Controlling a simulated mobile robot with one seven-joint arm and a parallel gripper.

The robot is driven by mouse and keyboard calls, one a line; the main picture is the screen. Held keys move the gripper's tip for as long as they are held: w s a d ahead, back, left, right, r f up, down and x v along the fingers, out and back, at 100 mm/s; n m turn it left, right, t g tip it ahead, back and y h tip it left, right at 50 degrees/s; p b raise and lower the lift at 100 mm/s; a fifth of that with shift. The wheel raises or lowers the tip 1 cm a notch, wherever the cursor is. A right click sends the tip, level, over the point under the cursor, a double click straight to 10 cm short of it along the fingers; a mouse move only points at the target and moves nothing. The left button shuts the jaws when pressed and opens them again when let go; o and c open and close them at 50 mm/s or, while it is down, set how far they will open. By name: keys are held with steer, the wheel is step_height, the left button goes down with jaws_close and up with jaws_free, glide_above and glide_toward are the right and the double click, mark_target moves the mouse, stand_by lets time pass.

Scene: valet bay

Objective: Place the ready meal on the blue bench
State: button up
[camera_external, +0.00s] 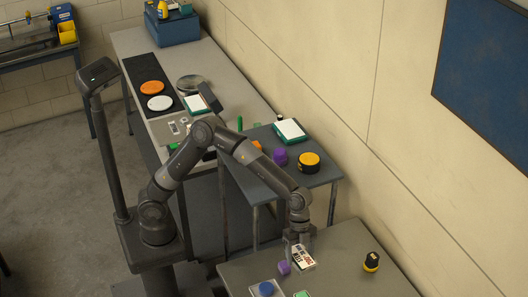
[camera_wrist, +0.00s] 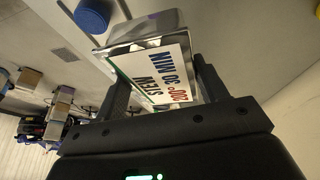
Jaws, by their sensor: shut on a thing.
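The ready meal (camera_external: 302,257) is a foil tray with a white printed label reading stew, 200° and 30 min. My gripper (camera_external: 298,238) points down and is shut on it over the near grey table. In the wrist view the meal (camera_wrist: 155,70) sits between the two dark fingers of my gripper (camera_wrist: 165,88), tilted in the picture. I cannot tell whether it touches the tabletop. A bench with a blue-grey top (camera_external: 322,178) stands behind the near table, against the wall; it seems to be the blue bench.
The blue-grey bench holds a yellow-topped black tin (camera_external: 309,162), a purple object (camera_external: 280,157) and a white-topped green box (camera_external: 290,130). The near table (camera_external: 345,283) holds a blue round item (camera_external: 266,289), a purple piece (camera_external: 284,267) and a black-yellow object (camera_external: 371,261).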

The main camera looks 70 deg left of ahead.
steer(key=shift+s+d+f+m, duration=0.1)
steer(key=shift+d+f+m, duration=0.2)
steer(key=shift+d, duration=0.05)
steer(key=shift+f, duration=0.25)
steer(key=w+a+f, duration=0.1)
steer(key=w+f, duration=0.1)
steer(key=w, duration=0.1)
steer(key=w+a+f, duration=0.1)
steer(key=w+f, duration=0.1)
steer(key=w, duration=0.2)
steer(key=w+a+f, duration=0.1)
steer(key=w+f, duration=0.1)
steer(key=w, duration=0.2)
steer(key=shift+a+f, duration=0.2)
steer(key=shift+f, duration=2.15)
steer(key=shift+f, duration=0.1)
steer(key=o, duration=1.2)
steer(key=v, duration=1.2)
steer(key=shift+w, duration=0.1)
